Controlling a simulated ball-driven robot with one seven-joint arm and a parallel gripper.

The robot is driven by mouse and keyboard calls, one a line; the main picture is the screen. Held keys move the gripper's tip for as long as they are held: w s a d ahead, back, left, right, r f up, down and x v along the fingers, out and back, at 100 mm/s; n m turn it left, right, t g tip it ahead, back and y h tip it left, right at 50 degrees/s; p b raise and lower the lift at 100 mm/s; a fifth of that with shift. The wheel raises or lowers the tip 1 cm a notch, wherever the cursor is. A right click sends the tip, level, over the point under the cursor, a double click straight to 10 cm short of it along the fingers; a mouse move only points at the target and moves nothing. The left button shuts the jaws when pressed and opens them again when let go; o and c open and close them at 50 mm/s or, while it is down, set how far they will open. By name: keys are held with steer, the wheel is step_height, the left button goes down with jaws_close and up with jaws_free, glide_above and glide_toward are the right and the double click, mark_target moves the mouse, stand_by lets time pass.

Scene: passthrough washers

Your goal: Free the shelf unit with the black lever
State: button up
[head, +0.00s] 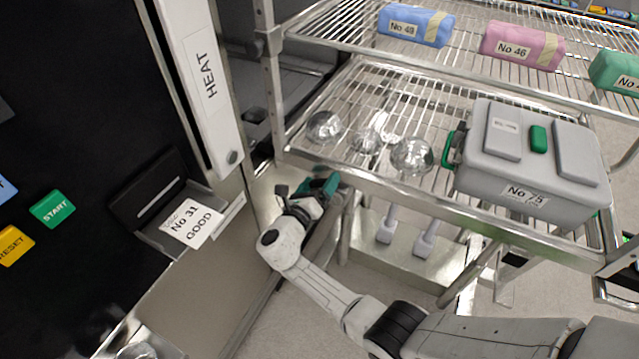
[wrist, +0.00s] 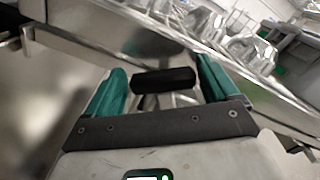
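The shelf unit (head: 395,192) is a metal wire rack on the right of the head view. Its steel edge crosses the wrist view (wrist: 225,72). My gripper (head: 322,184) is low at the rack's near left corner, beside the washer. In the wrist view my gripper (wrist: 160,86) has its green fingers apart. The black lever (wrist: 163,80) lies crosswise between the fingers, with gaps showing at both sides. I cannot tell whether a finger touches it. In the head view I cannot make out the lever at my gripper.
The washer's black front (head: 90,90) and HEAT panel (head: 207,80) stand left. Its open tray (head: 160,195) holds a "No 31 GOOD" card (head: 192,223). The rack carries a grey case (head: 520,203), shiny metal bowls (head: 411,156) and wrapped packs (head: 522,46). Floor shows below.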

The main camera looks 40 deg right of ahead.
steer(key=shift+o, duration=0.3)
steer(key=shift+a, duration=0.1)
steer(key=v, duration=1)
steer(key=shift+a+b, duration=0.3)
steer(key=shift+s, duration=0.15)
steer(key=s+d+f+m+g+y, duration=0.3)
steer(key=s+f+m+y, duration=0.1)
steer(key=s+m, duration=0.5)
steer(key=s+d+f+m+g+y, duration=0.2)
steer(key=s+f+m+g+y, duration=0.15)
steer(key=s+m, duration=0.6)
steer(key=s+a+r+m+t+y, duration=0.1)
steer(key=s+a+r+m+y, duration=0.3)
steer(key=s+a+m+y, duration=0.3)
steer(key=s+m+y, duration=0.2)
steer(key=s+m, duration=0.2)
steer(key=shift+a, duration=0.2)
